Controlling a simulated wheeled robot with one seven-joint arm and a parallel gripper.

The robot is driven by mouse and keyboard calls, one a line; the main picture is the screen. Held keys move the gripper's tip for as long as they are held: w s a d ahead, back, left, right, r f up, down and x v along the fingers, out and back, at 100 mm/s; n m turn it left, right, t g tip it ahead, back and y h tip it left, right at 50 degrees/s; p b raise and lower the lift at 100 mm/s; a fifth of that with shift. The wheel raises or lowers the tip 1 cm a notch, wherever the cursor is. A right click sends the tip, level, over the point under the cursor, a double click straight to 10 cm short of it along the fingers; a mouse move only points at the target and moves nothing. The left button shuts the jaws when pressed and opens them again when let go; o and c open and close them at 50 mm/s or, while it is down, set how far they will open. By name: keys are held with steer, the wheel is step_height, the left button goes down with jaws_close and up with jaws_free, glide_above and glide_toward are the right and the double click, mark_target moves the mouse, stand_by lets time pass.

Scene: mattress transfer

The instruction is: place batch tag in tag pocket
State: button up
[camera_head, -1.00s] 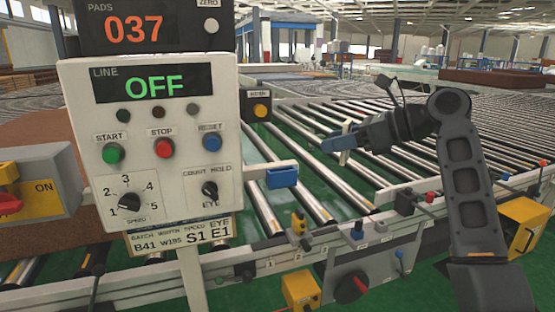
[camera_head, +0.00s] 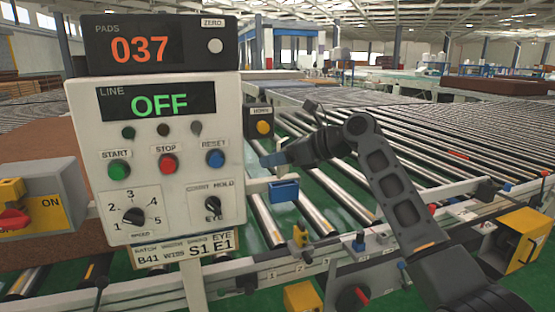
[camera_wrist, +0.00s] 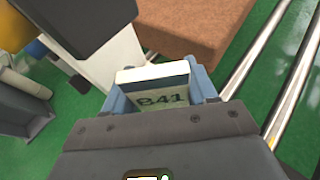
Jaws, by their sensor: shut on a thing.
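The batch tag (camera_wrist: 162,100), a small pale card with a dark band and the print "B41", stands between the blue fingers of my gripper (camera_wrist: 160,84) in the wrist view. The gripper is shut on it. In the head view my gripper (camera_head: 270,160) is just right of the control panel, above the rollers; the tag cannot be made out there. A small blue holder (camera_head: 285,191), which looks like the tag pocket, sits on a pale bracket at the panel's right side. My gripper appears above it and apart from it in the picture; the depth between them is unclear.
The control panel (camera_head: 160,150) reads "OFF" and carries buttons and knobs. A label strip (camera_head: 182,252) below it shows B41. A yellow-button box (camera_head: 263,127) stands behind the gripper. The roller conveyor (camera_head: 420,150) is bare to the right. A brown pad (camera_wrist: 190,30) lies beyond.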

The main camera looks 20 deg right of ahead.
steer(key=shift+f, duration=0.55)
steer(key=shift+f+p, duration=0.35)
steer(key=shift+p, duration=0.15)
steer(key=shift+f, duration=0.15)
steer(key=o, duration=1.1)
steer(key=shift+c, duration=0.2)
